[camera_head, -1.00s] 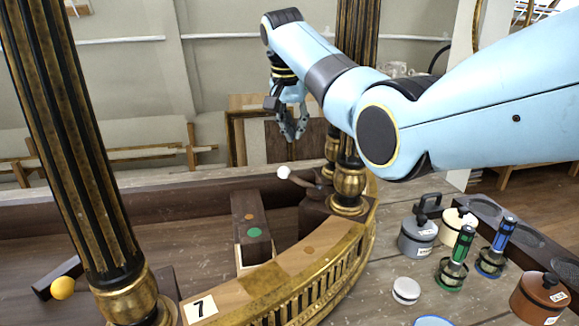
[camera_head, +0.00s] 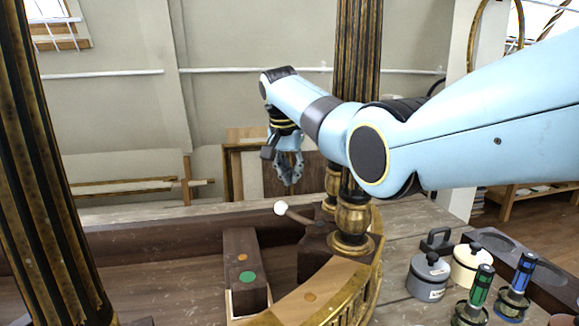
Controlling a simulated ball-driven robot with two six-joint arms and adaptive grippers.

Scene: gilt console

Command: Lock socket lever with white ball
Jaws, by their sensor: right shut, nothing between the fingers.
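The lever's white ball (camera_head: 281,208) sits at the left end of a short dark rod, which tilts up out of a dark wooden block beside the gilt column base. My right gripper (camera_head: 288,184) hangs just above and behind the ball in the picture, fingers pointing down. Its fingers are shut with nothing between them, and it appears apart from the ball. My left gripper is not in view.
A black and gilt column (camera_head: 355,90) rises right behind the lever; another column (camera_head: 45,170) stands at left. The console floor at left is clear.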

